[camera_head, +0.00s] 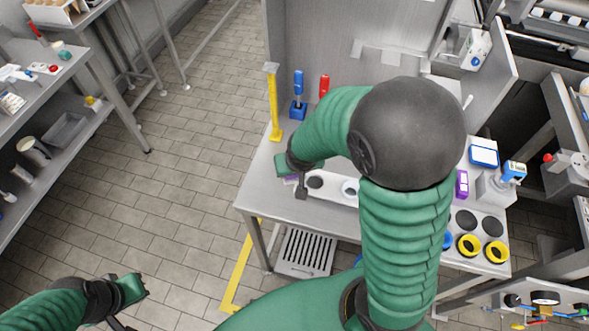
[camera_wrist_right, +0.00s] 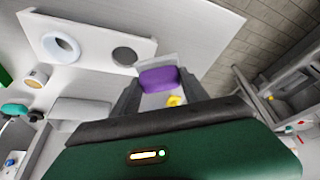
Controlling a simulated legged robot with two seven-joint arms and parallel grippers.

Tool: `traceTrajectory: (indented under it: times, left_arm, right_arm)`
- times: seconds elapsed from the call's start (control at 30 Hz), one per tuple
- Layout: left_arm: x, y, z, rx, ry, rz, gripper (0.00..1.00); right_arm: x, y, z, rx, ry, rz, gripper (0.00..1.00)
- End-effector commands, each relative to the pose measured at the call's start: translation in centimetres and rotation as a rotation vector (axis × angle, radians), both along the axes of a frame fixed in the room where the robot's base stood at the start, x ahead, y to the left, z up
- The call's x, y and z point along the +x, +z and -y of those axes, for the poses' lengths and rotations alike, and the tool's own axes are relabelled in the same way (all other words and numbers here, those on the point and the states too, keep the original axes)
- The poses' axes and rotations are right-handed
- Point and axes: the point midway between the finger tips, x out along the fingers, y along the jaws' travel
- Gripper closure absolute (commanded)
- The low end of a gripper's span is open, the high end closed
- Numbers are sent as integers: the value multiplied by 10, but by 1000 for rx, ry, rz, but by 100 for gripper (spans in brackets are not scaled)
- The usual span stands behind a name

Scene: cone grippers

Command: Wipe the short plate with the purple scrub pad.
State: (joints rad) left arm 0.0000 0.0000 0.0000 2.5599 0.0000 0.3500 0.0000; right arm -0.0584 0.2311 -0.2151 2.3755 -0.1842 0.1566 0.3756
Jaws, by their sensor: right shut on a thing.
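The purple scrub pad (camera_wrist_right: 158,79) is held between the fingers of my right gripper (camera_wrist_right: 158,88) in the right wrist view. In the head view only a sliver of the pad (camera_head: 291,180) shows beside my right gripper (camera_head: 292,184), at the left end of a white plate. This white plate (camera_head: 328,192) lies on the grey table, partly hidden by my right arm. In the wrist view the plate (camera_wrist_right: 95,46) has a white ring and a dark round spot. I cannot tell whether the pad touches it. My left gripper (camera_head: 128,296) is empty over the floor; its jaw opening is unclear.
A yellow post (camera_head: 273,105), a blue-handled tool (camera_head: 298,95) and a red-handled tool (camera_head: 323,86) stand at the table's back left. Tiled floor is free left of the table (camera_head: 262,212).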

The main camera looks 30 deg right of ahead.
Motion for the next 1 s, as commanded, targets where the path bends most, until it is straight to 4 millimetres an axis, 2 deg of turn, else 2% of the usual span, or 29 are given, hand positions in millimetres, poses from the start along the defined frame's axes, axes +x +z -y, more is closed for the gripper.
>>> traceTrajectory:
  times: [0.03,0.07,0.37,0.67,1.0]
  left_arm:
    - [0,10,0,0,0,0,100]
    - [0,11,0,0,0,0,100]
    - [0,9,0,0,0,0,100]
    - [0,37,0,0,0,0,100]
    - [0,35,0,0,0,0,100]
  right_arm:
    - [0,10,0,0,0,0,86]
    - [0,11,0,0,0,0,86]
    - [0,10,0,0,0,0,86]
    - [0,41,0,0,0,0,86]
    - [1,39,0,0,0,0,86]
